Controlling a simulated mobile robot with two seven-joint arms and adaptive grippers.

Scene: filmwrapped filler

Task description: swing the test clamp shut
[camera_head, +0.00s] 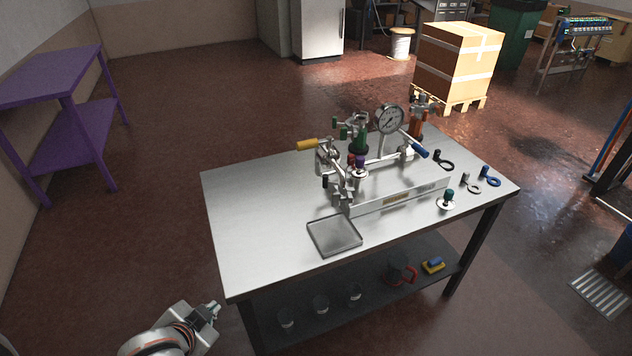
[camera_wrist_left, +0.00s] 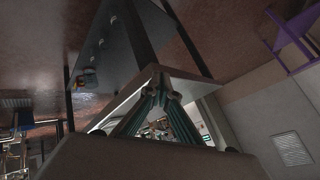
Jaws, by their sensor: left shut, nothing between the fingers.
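A metal test rig (camera_head: 385,170) with a round dial gauge (camera_head: 390,119) stands on the steel-topped table (camera_head: 255,235). A yellow handle (camera_head: 308,145) sticks out at its left and a blue handle (camera_head: 420,151) at its right. I cannot tell which part is the test clamp, or how far it stands open. My left gripper (camera_head: 214,309) is low at the front left, off the table and well apart from the rig. Its fingers (camera_wrist_left: 161,92) are shut and empty in the left wrist view. My right gripper is not in view.
A shallow square tray (camera_head: 335,236) lies in front of the rig. Loose ring-handled pieces (camera_head: 489,176) lie at the table's right. The lower shelf (camera_head: 375,307) holds several glasses and a blue-yellow item (camera_head: 433,265). The tabletop's left part is bare.

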